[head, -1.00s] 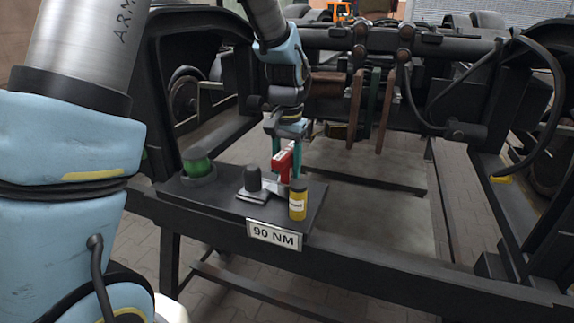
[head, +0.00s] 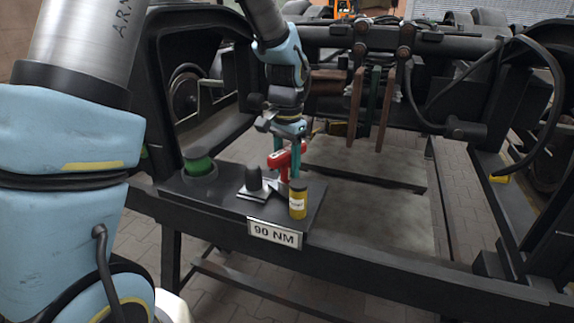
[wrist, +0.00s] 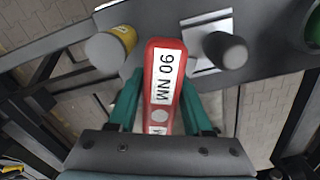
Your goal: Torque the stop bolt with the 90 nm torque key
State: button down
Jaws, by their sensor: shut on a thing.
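The red torque key (head: 281,159) is in my gripper (head: 285,168), between its two teal fingers, above the dark shelf. In the wrist view, the red key (wrist: 163,85) bears a white label reading "90 NM" and lies between the teal fingers (wrist: 162,112). My gripper is shut on it. In the head view the fingers partly hide the key. I cannot tell which part of the bogie is the stop bolt.
The dark shelf (head: 228,208) carries a "90 NM" plate (head: 274,233), a yellow labelled container (head: 298,203), a black knob on a grey base (head: 253,180) and a green round piece (head: 199,165). Bogie beams, levers (head: 387,110) and a hose (head: 545,65) stand behind and right.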

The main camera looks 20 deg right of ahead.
aim_at(287, 149)
jog(key=shift+m+p, duration=0.3)
jog(key=shift+m, duration=0.4)
jog(key=shift+r+p, duration=2.4)
jog(key=shift+r, duration=0.65)
